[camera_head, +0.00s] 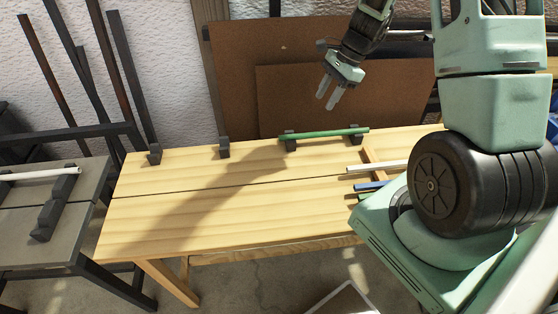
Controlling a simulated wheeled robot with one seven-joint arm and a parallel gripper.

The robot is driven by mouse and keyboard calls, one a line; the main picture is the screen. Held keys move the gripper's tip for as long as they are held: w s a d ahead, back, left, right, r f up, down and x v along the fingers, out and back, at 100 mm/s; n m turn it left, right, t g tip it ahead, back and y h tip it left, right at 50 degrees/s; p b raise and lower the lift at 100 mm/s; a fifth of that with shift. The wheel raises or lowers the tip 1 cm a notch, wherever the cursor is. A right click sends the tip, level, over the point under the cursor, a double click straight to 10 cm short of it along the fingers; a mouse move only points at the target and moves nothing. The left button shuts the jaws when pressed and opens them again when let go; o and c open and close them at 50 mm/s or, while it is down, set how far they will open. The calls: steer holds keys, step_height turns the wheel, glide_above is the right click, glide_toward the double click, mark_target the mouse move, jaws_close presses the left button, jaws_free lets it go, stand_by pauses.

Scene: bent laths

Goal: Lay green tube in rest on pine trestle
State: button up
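A green tube (325,134) lies level across two dark rest blocks at the back right of the pine trestle (200,205). One block of that rest (290,141) shows near the tube's left end; the other is near its right end. My gripper (329,103) is in the air above the green tube and apart from it. Its two fingers point down with a gap between them, and nothing is in it.
Two empty dark blocks (224,147) stand at the trestle's back left. A white tube (376,167), a blue tube (370,186) and a partly hidden green piece lie by a wooden frame at right. A grey table (20,215) at left bears another white tube (40,174). The trestle's middle is clear.

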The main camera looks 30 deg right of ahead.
steer(key=s+a+r+n+g, duration=0.1)
steer(key=s+a+r+n, duration=0.2)
steer(key=a, duration=0.5)
steer(key=s+a+r+n, duration=0.1)
steer(key=a+r+n, duration=0.1)
steer(key=a+n, duration=0.45)
steer(key=s+a+r+n+g, duration=0.1)
steer(key=s+a+r+n, duration=0.15)
steer(key=a, duration=0.65)
steer(key=s+a+r+n+h, duration=0.2)
steer(key=s+a+n, duration=0.3)
steer(key=s+n, duration=0.2)
steer(key=s+a+r+n+h, duration=0.1)
steer(key=s+a+r+n, duration=0.1)
steer(key=s+a+n, duration=0.3)
steer(key=s+n, duration=0.3)
steer(key=s, duration=0.2)
steer(key=shift+n+t+h, duration=0.3)
steer(key=shift+h, duration=0.1)
steer(key=shift+a, duration=0.1)
